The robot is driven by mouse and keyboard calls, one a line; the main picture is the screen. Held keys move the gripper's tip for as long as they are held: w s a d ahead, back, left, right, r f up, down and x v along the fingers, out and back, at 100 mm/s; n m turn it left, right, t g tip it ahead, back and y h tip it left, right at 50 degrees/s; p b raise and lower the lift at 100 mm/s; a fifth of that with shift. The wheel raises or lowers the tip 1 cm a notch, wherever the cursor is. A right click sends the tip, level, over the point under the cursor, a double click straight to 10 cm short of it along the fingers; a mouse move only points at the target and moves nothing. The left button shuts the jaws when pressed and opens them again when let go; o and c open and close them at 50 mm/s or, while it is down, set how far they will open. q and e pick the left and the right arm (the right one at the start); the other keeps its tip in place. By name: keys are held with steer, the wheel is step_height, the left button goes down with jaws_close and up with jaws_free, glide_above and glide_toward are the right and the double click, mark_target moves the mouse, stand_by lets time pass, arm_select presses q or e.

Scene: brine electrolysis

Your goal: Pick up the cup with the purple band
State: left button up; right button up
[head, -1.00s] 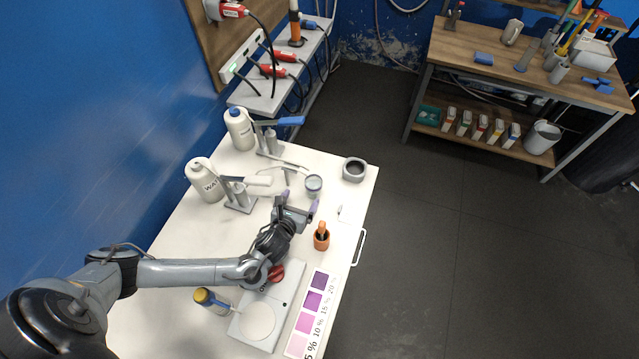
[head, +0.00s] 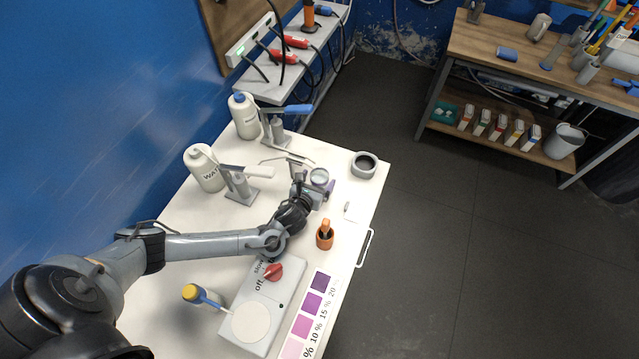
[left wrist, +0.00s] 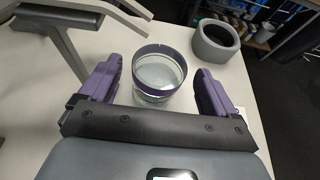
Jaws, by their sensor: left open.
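The cup with the purple band (left wrist: 159,73) is a clear glass cup with a purple ring at its rim. It stands upright on the white table, and in the head view (head: 319,177) it shows just beyond my left gripper. My left gripper (left wrist: 158,82) is open, with one purple finger on each side of the cup. Gaps show between the fingers and the glass, and the cup looks empty or holds clear liquid; I cannot tell which. In the head view my left gripper (head: 317,188) is partly hidden by its own wrist. My right gripper is not in view.
A grey ring-shaped holder (head: 364,165) stands right of the cup. Metal stands with white bottles (head: 205,168) are to the left. The table's right edge is close.

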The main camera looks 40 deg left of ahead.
mark_target(323, 172)
arm_select(q)
steer(key=shift+x, duration=2.35)
steer(key=shift+c, duration=0.2)
steer(key=shift+r, duration=0.1)
steer(key=c, duration=1.3)
steer(key=shift+o, duration=0.2)
steer(key=shift+r, duration=0.1)
